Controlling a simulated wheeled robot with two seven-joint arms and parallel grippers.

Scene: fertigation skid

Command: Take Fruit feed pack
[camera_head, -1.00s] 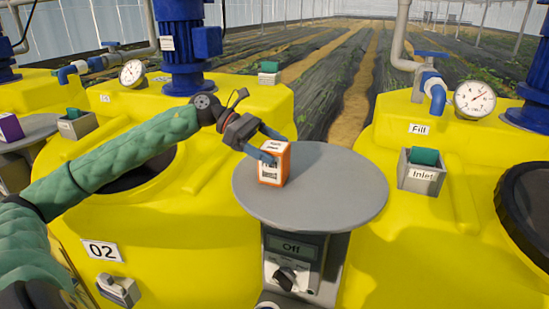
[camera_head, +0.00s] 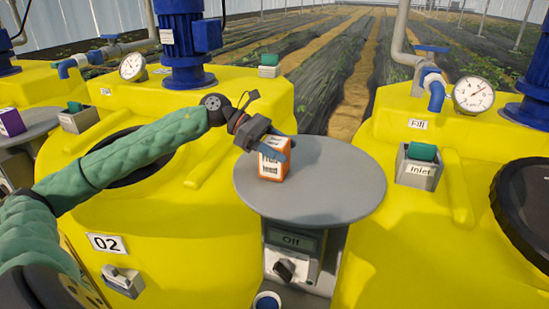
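The Fruit feed pack, a small orange and white box (camera_head: 270,167), stands upright on the round grey table top (camera_head: 325,202), near its left side. The print on it is too small to read. My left gripper (camera_head: 283,149) reaches in from the left at the height of the pack's upper part. Its fingers are spread, one across the near side and one at the far side. I cannot tell whether they touch the pack. My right gripper is not in view.
Yellow tanks stand on both sides of the table, with a gauge (camera_head: 473,95) and an inlet box (camera_head: 419,167) at right. A control panel (camera_head: 292,252) reading Off is below the table top. A purple box (camera_head: 11,122) stands far left. The rest of the table top is clear.

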